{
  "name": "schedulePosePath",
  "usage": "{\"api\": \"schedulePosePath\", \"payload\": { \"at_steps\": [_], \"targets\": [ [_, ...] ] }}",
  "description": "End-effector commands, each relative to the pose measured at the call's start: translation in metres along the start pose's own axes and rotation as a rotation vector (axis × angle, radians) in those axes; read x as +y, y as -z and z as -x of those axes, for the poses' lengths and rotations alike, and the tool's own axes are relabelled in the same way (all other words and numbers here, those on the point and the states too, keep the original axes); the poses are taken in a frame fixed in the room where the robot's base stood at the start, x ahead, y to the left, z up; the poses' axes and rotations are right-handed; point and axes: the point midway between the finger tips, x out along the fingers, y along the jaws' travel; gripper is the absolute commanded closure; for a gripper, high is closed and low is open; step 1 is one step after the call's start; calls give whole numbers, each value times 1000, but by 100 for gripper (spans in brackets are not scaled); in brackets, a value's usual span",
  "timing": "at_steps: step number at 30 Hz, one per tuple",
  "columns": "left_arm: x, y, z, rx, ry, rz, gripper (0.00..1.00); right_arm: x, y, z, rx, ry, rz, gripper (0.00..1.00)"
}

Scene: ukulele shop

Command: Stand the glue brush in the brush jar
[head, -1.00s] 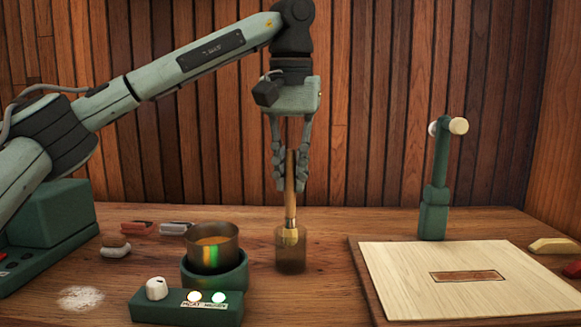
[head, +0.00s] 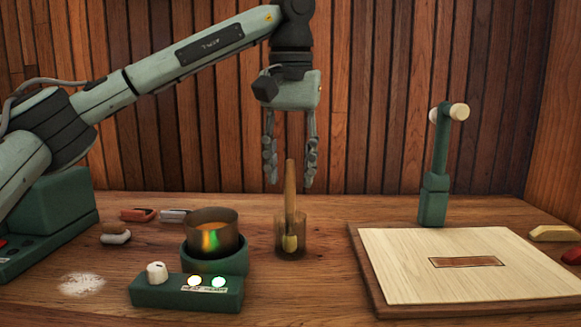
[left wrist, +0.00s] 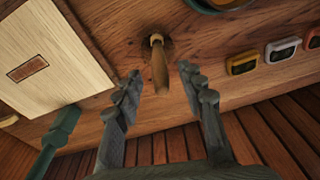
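The glue brush (head: 290,200) stands in the see-through brown brush jar (head: 277,236), handle up and nearly upright, with its pale bristle end low inside the jar. In the left wrist view, the brush handle (left wrist: 159,68) points up between the open fingers (left wrist: 165,80), and the jar is hard to make out there. My right gripper is not in view.
A glue pot (head: 212,232) sits on a green heater (head: 190,292) left of the jar. A pale board (head: 470,280) lies on the right, with a green post (head: 435,185) behind it. The wooden table behind the jar is clear.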

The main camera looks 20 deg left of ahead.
Motion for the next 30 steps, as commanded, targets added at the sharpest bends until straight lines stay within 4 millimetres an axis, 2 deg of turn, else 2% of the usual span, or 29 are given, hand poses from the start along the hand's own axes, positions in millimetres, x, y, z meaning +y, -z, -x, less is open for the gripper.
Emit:
{"api": "schedulePosePath", "payload": {
  "at_steps": [5,8,21,25,30],
  "targets": [
    [0,0,2,1,0,0,60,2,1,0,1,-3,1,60],
    [0,0,11,2,0,0,60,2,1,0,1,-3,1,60],
    [0,0,99,5,2,2,60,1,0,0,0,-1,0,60],
    [0,0,113,1,2,1,60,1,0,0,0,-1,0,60],
    [0,0,120,0,1,1,60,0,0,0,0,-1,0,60]
  ]
}}
